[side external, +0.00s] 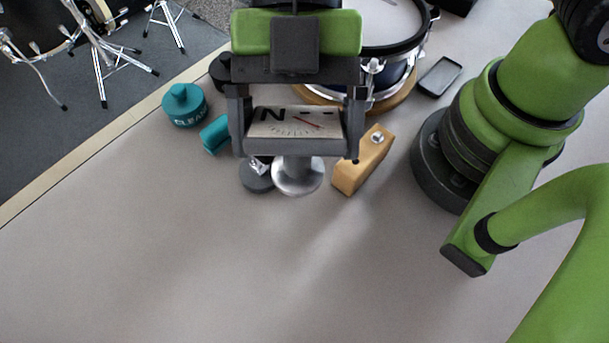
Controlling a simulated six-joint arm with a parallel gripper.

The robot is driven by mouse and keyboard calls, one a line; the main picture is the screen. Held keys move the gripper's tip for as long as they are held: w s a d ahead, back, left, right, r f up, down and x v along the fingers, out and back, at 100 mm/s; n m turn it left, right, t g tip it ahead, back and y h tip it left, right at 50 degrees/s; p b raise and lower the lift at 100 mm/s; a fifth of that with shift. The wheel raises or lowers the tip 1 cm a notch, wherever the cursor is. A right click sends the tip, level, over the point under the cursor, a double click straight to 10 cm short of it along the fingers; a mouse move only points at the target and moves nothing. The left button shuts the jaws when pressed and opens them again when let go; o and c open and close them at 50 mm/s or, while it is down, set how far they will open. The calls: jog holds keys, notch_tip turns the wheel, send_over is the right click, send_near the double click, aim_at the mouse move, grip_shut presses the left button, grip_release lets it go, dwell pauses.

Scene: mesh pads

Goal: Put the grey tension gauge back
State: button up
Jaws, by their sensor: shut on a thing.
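The grey tension gauge (297,144) is between the fingers of my gripper (296,122). Its pale dial faces the camera, with an "N" and a red needle. My gripper is shut on its two sides. A round silver part (298,178) shows directly below the gauge; I cannot tell whether it belongs to it. A small empty dark tray (424,87) lies on the table to the right of the drum. The gauge appears above the table, but its exact height is hard to judge.
A drum (395,85) with a pale head stands behind my gripper. A wooden block (363,166) is right of the gauge. A teal pot (185,108), a teal cylinder (215,135) and a dark grey disc (256,180) are to the left. The front table is clear.

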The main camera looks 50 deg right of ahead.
aim_at(305, 170)
jog(key=shift+n, duration=0.4)
jog(key=f, duration=0.3)
jog(key=s+f, duration=0.1)
jog(key=f, duration=0.1)
jog(key=shift+f, duration=2.6)
jog(key=shift+f, duration=0.65)
jog(key=o, duration=1.2)
jog(key=shift+w, duration=0.1)
